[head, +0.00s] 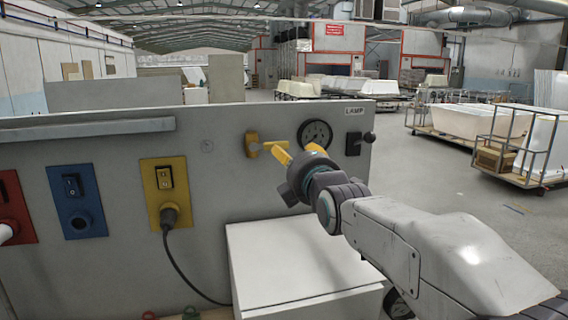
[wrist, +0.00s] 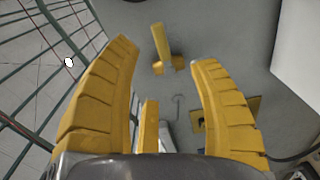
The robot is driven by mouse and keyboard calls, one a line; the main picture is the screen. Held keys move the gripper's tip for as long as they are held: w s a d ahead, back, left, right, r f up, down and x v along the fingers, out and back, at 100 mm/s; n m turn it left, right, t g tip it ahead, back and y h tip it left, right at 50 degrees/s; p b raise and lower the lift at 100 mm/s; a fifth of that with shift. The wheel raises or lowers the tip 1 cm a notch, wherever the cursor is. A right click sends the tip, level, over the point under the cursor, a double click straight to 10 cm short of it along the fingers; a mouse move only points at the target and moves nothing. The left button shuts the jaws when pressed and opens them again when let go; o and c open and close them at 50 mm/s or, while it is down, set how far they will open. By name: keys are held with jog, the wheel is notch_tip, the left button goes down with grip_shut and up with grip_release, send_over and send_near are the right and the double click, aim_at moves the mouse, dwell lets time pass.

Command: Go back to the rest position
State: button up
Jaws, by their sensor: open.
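My gripper (head: 291,151) has yellow fingers and is in front of the upright grey panel (head: 120,185), close to a yellow handle (head: 252,145) to the left of a round gauge (head: 315,134). In the wrist view the fingers of my gripper (wrist: 163,54) are spread wide with nothing held between them. The yellow handle (wrist: 161,42) shows beyond the fingertips, apart from them as far as I can tell.
The panel carries red (head: 15,205), blue (head: 76,200) and yellow (head: 164,190) switch plates, with a plug and cable at the yellow one. A black lever (head: 368,137) is right of the gauge. A white box (head: 300,265) stands below. Tub carts (head: 505,140) stand at the right.

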jog(key=s+d+f+m+g+h, duration=0.1)
jog(key=s+d+f+m+g, duration=0.2)
jog(key=s+f+m, duration=0.3)
jog(key=s+d+f+m+g+h, duration=0.1)
jog(key=s+d+f+m+g, duration=0.3)
jog(key=s+f+m, duration=0.3)
jog(key=s+d+f+m+g+h, duration=0.1)
jog(key=s+d+f+m+g, duration=0.3)
jog(key=s+f, duration=1.1)
jog(key=s+m+g, duration=0.2)
jog(key=s+m, duration=0.1)
jog(key=s, duration=0.5)
jog(key=shift+s, duration=0.35)
